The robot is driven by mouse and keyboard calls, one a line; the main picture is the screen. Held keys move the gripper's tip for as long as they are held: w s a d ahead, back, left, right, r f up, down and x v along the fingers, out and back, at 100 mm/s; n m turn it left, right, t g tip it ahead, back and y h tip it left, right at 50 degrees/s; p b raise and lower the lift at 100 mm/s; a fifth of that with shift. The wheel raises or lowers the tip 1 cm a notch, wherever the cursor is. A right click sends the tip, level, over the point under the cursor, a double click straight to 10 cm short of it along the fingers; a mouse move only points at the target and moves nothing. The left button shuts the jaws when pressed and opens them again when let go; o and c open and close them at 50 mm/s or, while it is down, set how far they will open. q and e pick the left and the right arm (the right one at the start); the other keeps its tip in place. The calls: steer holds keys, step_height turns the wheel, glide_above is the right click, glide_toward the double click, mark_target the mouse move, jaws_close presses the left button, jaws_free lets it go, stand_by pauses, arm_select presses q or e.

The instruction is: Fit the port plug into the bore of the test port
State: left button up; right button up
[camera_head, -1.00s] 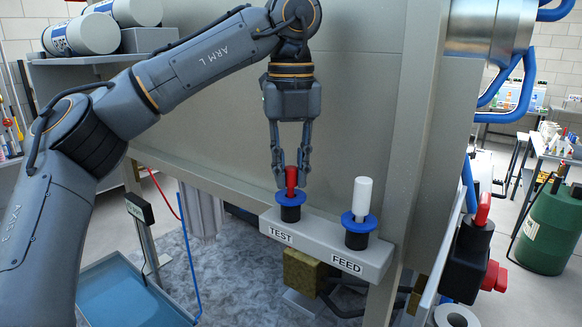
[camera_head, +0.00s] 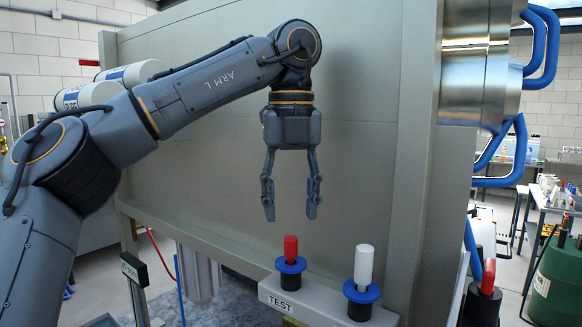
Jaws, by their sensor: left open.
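The port plug, a red-topped plug (camera_head: 291,248), stands upright in the test port (camera_head: 290,268), which has a blue collar and a black body above the TEST label. My left gripper (camera_head: 290,212) points down above the red plug. Its fingers are spread wide, hold nothing, and are clear of the plug. How deep the plug sits in the bore is hidden by the collar. My right gripper does not show.
The feed port (camera_head: 361,292), with a white plug (camera_head: 363,262), stands just right of the test port on the same grey bracket (camera_head: 318,306). A large grey panel (camera_head: 370,150) rises close behind. Blue pipes (camera_head: 510,150) and a green drum (camera_head: 558,285) are at the right.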

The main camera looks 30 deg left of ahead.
arm_select(q)
step_height(320, 180, up, 6)
stand_by(0.5)
stand_by(0.5)
